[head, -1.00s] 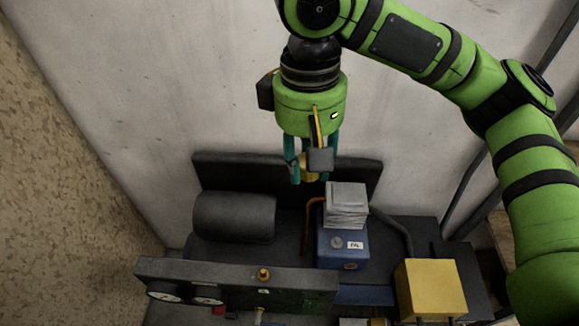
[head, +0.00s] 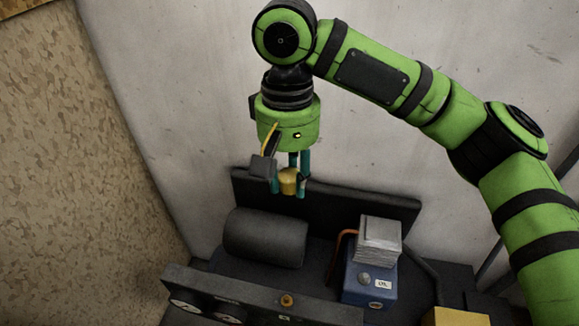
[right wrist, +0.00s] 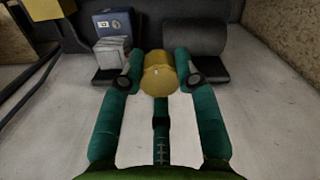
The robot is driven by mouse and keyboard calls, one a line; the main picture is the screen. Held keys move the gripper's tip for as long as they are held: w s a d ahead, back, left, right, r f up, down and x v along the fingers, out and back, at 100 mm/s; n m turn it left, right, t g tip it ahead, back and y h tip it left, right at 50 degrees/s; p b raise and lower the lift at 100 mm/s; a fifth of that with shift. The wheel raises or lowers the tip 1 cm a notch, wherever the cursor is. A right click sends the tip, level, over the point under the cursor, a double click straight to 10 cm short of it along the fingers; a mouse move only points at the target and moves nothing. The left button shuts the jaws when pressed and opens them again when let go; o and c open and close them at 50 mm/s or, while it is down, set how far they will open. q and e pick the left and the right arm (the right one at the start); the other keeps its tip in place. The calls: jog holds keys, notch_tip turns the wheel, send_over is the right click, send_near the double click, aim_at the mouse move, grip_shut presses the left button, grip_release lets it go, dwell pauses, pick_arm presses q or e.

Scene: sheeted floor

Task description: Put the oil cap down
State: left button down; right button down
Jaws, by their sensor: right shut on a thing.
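The oil cap (head: 288,181) is a yellow knob held between the teal fingers of my right gripper (head: 289,186). In the right wrist view the fingers of my right gripper (right wrist: 159,82) are shut on the yellow oil cap (right wrist: 158,79). It hangs in the air at the height of the machine's dark back panel, clear of the machine's surfaces as far as I can tell. A blue box (head: 369,280) with an "OIL" label and a round grey fitting on its front stands below and to the right of the gripper. My left gripper is not in view.
A grey finned block (head: 379,240) sits on the blue box. A dark cylinder (head: 265,238) lies left of it. A dark gauge panel (head: 250,297) runs along the front. A yellow box (head: 458,317) is at bottom right. A pale wall (head: 180,110) stands behind.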

jog(key=s+d+f+n, duration=0.2)
jog(key=d+f+n, duration=0.2)
jog(key=f+n, duration=0.7)
jog(key=s+d+f+m, duration=0.1)
jog(key=d+m, duration=1.2)
jog(key=shift+d+m, duration=0.2)
jog(key=shift+m, duration=0.2)
jog(key=shift+s, duration=0.15)
